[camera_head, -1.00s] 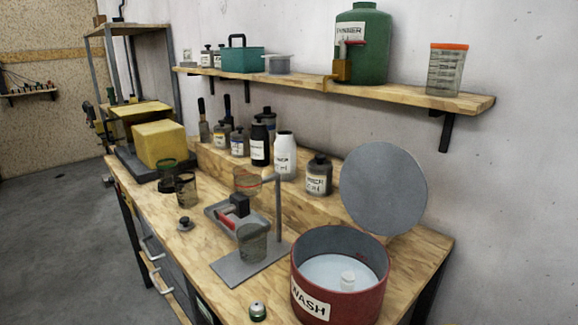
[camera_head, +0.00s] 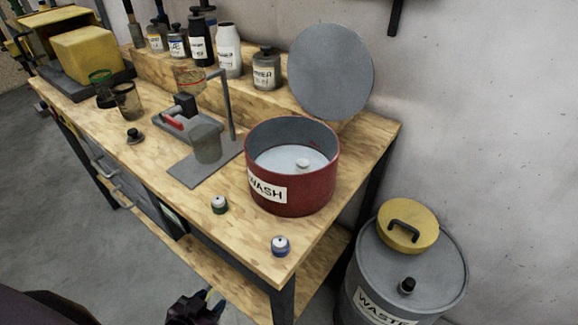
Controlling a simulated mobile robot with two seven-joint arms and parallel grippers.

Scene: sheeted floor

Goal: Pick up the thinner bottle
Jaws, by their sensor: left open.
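A squat grey bottle with a dark cap and a white label (camera_head: 266,70) stands on the raised wooden step at the back of the bench. Its label is small but seems to end in "NER". A taller white bottle (camera_head: 229,52) and a black bottle (camera_head: 201,45) stand to its left, and a round grey lid (camera_head: 331,72) stands tilted to its right. My left gripper (camera_head: 197,308) is at the bottom edge, open, low in front of the bench and far from the bottles. My right gripper is not in view.
A red wash tub (camera_head: 310,188) sits at the bench's right end, in front of the step. A grey stand holding a beaker (camera_head: 207,146) is left of it. Small capped jars (camera_head: 281,246) lie near the front edge. A grey waste drum (camera_head: 440,268) stands right of the bench.

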